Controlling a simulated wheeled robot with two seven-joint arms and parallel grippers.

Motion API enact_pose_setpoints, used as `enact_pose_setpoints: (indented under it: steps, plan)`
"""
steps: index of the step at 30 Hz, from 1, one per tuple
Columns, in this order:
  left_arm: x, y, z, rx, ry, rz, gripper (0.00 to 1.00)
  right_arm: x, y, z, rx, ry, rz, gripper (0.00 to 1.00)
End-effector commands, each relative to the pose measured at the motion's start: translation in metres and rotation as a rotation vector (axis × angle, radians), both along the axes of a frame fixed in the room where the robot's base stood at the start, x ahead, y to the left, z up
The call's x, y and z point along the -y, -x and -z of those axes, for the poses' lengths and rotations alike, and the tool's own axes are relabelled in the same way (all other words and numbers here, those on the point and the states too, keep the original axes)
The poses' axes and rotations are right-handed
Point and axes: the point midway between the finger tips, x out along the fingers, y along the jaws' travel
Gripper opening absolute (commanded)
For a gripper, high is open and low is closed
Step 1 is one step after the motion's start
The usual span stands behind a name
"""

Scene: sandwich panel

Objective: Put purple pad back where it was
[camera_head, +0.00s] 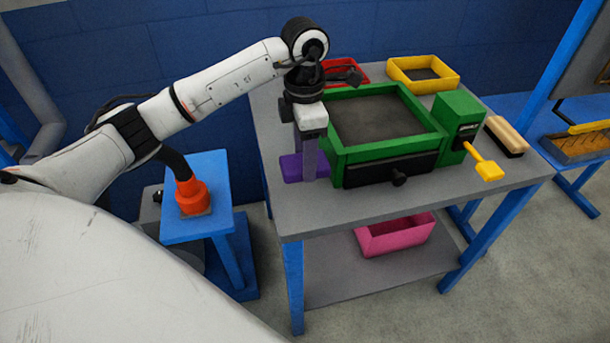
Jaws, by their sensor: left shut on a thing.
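The purple pad (291,168) is at the left end of the grey workbench top, just left of the green press box. My left gripper (309,175) comes down over it from above and is shut on it. The fingers hide the middle of the pad. I cannot tell whether the pad rests on the bench or is held slightly above it. My right gripper is not in view.
The green box (437,144) with a dark top stands close on the right, with a yellow lever (487,168) and a brush (507,137) beyond. Red (362,68) and yellow (452,79) trays sit behind. A pink bin (397,238) is on the lower shelf. The front bench strip is clear.

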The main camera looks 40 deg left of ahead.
Motion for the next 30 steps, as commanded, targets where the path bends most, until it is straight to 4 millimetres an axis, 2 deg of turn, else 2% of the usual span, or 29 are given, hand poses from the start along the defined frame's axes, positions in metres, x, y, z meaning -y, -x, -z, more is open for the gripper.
enact_pose_setpoints:
  steps: [1,8,15,21,22,25,30]
  plan:
    - [0.0,0.001,0.009,-0.003,0.001,0.001,0.32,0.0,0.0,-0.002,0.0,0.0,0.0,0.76]
    - [0.0,0.0,0.027,0.0,0.001,0.0,0.32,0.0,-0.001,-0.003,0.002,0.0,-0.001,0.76]
    - [0.0,0.0,0.058,-0.001,0.002,0.0,0.32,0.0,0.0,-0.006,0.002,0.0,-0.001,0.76]
    - [0.001,0.0,0.061,0.002,0.001,0.001,0.32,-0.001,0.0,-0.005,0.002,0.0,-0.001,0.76]
    - [0.001,0.0,0.061,0.002,0.001,0.001,0.52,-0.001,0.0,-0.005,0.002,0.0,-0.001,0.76]
    - [0.001,0.0,0.061,0.002,0.001,0.001,0.69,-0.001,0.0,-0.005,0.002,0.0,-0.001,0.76]
    - [0.001,0.0,0.061,0.002,0.001,0.001,0.69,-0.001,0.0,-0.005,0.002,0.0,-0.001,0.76]
